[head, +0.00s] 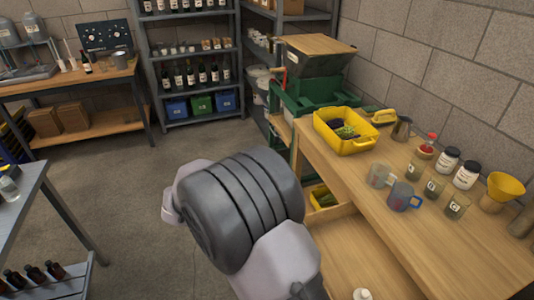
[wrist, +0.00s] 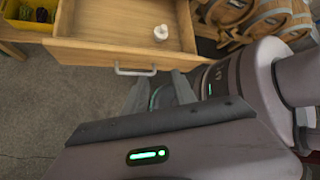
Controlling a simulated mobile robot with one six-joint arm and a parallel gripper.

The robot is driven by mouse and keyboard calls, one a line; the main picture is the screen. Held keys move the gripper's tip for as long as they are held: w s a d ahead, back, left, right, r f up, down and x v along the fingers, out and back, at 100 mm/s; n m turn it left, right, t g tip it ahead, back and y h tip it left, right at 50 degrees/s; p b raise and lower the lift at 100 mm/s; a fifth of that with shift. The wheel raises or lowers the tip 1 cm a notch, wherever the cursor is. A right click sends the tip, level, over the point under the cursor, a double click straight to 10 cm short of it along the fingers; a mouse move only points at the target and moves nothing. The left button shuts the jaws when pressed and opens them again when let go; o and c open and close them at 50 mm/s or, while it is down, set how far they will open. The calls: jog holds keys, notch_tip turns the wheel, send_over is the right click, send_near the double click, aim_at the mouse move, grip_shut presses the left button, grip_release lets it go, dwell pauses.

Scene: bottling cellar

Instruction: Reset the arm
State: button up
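My gripper (wrist: 160,92) shows in the wrist view, its two fingers apart with nothing seen between them. It is in front of an open wooden drawer (wrist: 95,25) with a metal handle (wrist: 135,71), apart from the handle as far as I can tell. In the head view my arm's grey links fill the lower middle and hide the gripper.
A small white object (wrist: 160,33) lies in the drawer. The wooden bench (head: 440,240) at right carries a yellow bin (head: 345,145), jars, jugs and a yellow funnel (head: 506,186). Barrels (wrist: 268,22) stand beyond. The grey floor (head: 120,190) at left is clear.

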jog(key=s+d+r+m+t+y, duration=0.2)
jog(key=r+m, duration=0.4)
jog(key=m, duration=0.4)
jog(key=s+d+r+m+t+y, duration=0.2)
jog(key=s+d+r+m+y, duration=0.3)
jog(key=m, duration=0.5)
jog(key=s+d+r+m+t+y, duration=0.3)
jog(key=s+r+m, duration=0.3)
jog(key=m, duration=0.3)
jog(key=shift+s+d+r+m+y, duration=0.4)
jog(key=shift+d+r+y, duration=0.2)
jog(key=shift+r, duration=0.3)
jog(key=shift+w, duration=0.1)
